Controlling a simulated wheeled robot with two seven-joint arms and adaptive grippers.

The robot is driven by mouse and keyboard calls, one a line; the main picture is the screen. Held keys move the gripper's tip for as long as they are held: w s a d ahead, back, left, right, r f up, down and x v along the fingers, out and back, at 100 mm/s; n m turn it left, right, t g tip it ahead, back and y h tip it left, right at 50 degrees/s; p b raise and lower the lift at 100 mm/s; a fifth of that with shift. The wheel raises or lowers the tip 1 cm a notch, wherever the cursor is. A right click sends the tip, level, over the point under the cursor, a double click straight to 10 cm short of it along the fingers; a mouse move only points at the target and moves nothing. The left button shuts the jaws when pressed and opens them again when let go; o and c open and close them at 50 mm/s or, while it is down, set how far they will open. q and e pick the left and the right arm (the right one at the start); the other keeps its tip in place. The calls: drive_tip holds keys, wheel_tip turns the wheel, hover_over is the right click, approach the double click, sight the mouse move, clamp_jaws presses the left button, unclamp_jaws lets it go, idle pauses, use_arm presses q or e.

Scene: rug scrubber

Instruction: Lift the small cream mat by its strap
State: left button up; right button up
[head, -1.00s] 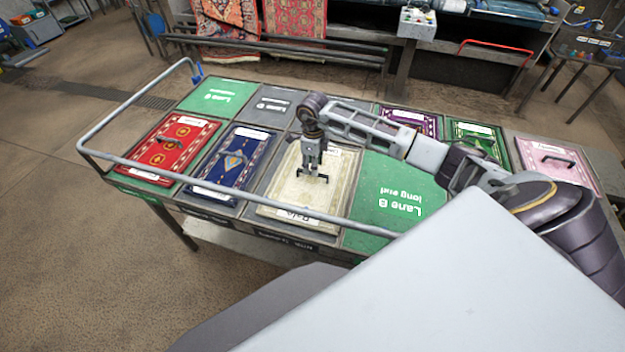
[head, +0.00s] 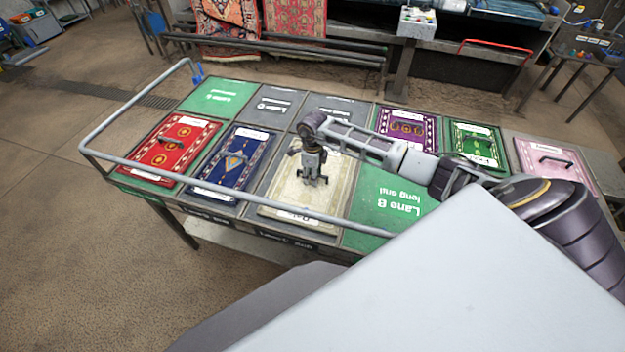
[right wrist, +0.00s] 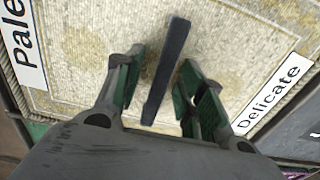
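The small cream mat (head: 336,197) lies flat on the table with white label strips at its ends. Its label in the right wrist view reads "Delicate" (right wrist: 268,97). My right gripper (head: 312,180) is over the middle of the cream mat, pointing down. In the right wrist view the dark strap (right wrist: 170,55) stands between the two spread green-padded fingers of my right gripper (right wrist: 160,66), with a gap on each side. In the head view the gripper hides most of the strap. My left gripper is not in view.
A blue mat (head: 232,165) and a red mat (head: 180,150) lie to the left. A green Lane B panel (head: 385,205) is to the right. A grey rail (head: 120,115) runs around the table's left and front edges. Purple (head: 425,122), green (head: 478,143) and pink (head: 550,150) mats lie farther right.

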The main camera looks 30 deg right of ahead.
drive_tip(key=shift+c, duration=0.3)
clamp_jaws()
idle(0.3)
